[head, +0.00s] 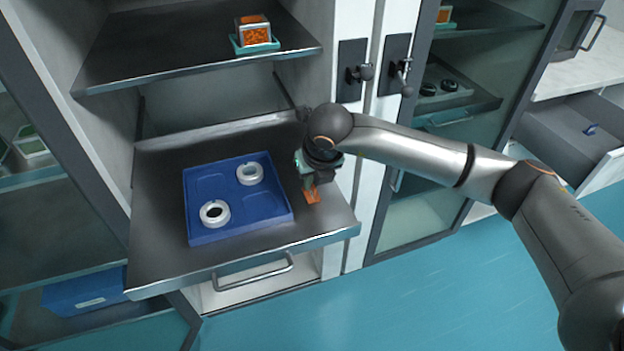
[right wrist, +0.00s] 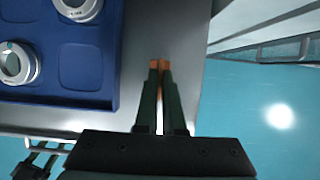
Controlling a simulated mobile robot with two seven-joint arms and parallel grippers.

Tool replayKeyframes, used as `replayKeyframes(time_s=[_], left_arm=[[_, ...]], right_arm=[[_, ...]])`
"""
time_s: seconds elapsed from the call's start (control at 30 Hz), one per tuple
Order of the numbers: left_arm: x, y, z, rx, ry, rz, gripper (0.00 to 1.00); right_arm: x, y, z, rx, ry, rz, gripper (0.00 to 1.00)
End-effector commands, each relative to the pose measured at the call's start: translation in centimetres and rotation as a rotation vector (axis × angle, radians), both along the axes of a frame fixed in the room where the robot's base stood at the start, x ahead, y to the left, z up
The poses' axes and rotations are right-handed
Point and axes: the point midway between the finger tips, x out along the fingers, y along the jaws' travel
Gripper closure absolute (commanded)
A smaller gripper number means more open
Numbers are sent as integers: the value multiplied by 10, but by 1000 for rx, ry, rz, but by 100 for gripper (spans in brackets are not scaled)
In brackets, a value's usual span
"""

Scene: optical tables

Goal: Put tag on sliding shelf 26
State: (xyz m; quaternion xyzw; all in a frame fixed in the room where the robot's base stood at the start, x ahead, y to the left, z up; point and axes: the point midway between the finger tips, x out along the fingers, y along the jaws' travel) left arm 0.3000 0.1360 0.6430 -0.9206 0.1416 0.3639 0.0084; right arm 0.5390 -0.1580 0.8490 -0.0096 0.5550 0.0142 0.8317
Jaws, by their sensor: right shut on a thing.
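The sliding shelf (head: 150,262) is a dark metal shelf pulled out of a cabinet, with a handle on its front. My right gripper (head: 309,188) is over the shelf's right side, beside the blue tray. It is shut on an orange tag (head: 312,196), which is also seen between the fingertips in the right wrist view (right wrist: 160,64). I cannot tell whether the tag touches the shelf.
A blue tray (head: 240,232) on the shelf holds two white rings, one (head: 214,213) in front and one (head: 250,173) behind. An upper shelf (head: 165,50) carries a clear box of orange things (head: 254,31). Cabinet doors with dark latches (head: 353,72) stand to the right. The shelf strip right of the tray is narrow.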

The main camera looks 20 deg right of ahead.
Motion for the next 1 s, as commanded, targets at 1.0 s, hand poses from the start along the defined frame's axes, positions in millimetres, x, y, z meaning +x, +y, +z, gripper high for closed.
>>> replayKeyframes(time_s=[1.0], left_arm=[[5, 0, 6, -2, -13, 3, 50]], right_arm=[[-23, -1, 60, 1, -5, 1, 64]])
